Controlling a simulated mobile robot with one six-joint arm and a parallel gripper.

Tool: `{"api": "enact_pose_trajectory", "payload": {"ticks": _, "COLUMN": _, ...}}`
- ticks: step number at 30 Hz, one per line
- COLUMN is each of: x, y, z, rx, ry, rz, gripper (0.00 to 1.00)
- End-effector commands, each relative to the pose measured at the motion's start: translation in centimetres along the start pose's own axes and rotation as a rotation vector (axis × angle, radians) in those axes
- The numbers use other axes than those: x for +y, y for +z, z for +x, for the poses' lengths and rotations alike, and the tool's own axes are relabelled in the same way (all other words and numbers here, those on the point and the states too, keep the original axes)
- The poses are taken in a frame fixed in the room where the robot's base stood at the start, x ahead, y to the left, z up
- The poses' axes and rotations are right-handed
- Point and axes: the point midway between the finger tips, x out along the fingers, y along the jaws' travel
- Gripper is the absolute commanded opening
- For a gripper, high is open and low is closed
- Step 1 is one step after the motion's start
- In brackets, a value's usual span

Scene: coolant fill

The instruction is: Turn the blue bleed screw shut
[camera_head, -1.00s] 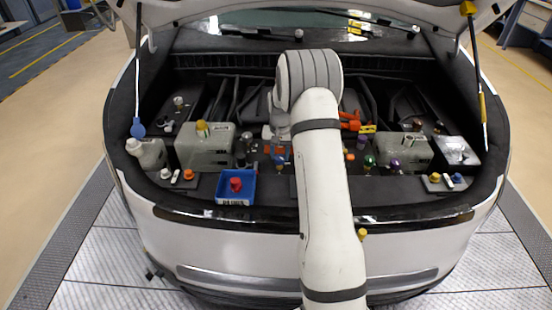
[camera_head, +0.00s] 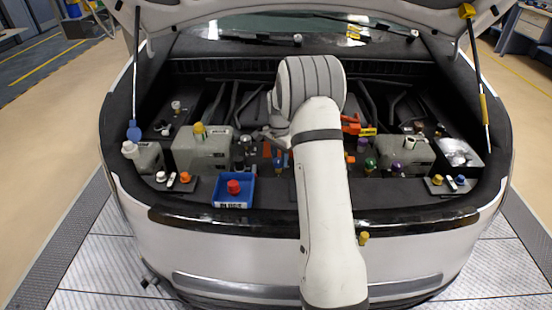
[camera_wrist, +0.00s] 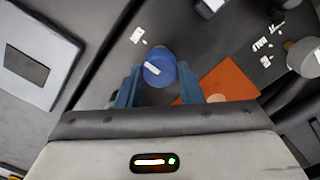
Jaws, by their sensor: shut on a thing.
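The blue bleed screw (camera_wrist: 158,66) has a round blue head with a white mark across it. It sits between the blue fingers of my gripper (camera_wrist: 160,82) in the wrist view, and the gripper is shut on it. An orange-red flat part (camera_wrist: 225,85) lies just right of the fingers. In the head view a small blue spot (camera_head: 280,161) shows beside my arm in the middle of the engine bay. My arm hides much of that area, and I cannot tell there whether the spot is screw or finger.
A blue tray (camera_head: 232,203) with a red cap (camera_head: 234,187) stands at the front edge. A tank with a yellow cap (camera_head: 202,150) is at left, another tank (camera_head: 404,153) at right. Green (camera_head: 370,165) and purple (camera_head: 397,167) caps stand close right of my arm.

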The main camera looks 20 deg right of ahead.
Motion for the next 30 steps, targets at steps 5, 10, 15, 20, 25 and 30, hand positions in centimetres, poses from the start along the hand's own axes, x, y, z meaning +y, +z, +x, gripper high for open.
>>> {"api": "enact_pose_trajectory", "payload": {"ticks": 5, "x": -0.48, "y": 0.38, "z": -0.15, "rx": -0.002, "ry": -0.008, "rz": 0.021, "gripper": 0.11}}
{"api": "enact_pose_trajectory", "payload": {"ticks": 10, "x": -0.5, "y": 0.36, "z": -0.19, "rx": -0.001, "ry": -0.009, "rz": 0.025, "gripper": 0.11}}
{"api": "enact_pose_trajectory", "payload": {"ticks": 15, "x": -0.53, "y": 0.34, "z": -0.22, "rx": 0.0, "ry": -0.01, "rz": 0.025, "gripper": 0.11}}
{"api": "enact_pose_trajectory", "payload": {"ticks": 20, "x": -0.51, "y": 0.3, "z": -0.22, "rx": 0.0, "ry": -0.01, "rz": 0.024, "gripper": 0.42}}
{"api": "enact_pose_trajectory", "payload": {"ticks": 25, "x": -0.34, "y": 0.19, "z": -0.16, "rx": 0.0, "ry": -0.007, "rz": 0.025, "gripper": 0.55}}
{"api": "enact_pose_trajectory", "payload": {"ticks": 30, "x": -0.23, "y": 0.12, "z": -0.11, "rx": 0.0, "ry": -0.005, "rz": 0.026, "gripper": 0.55}}
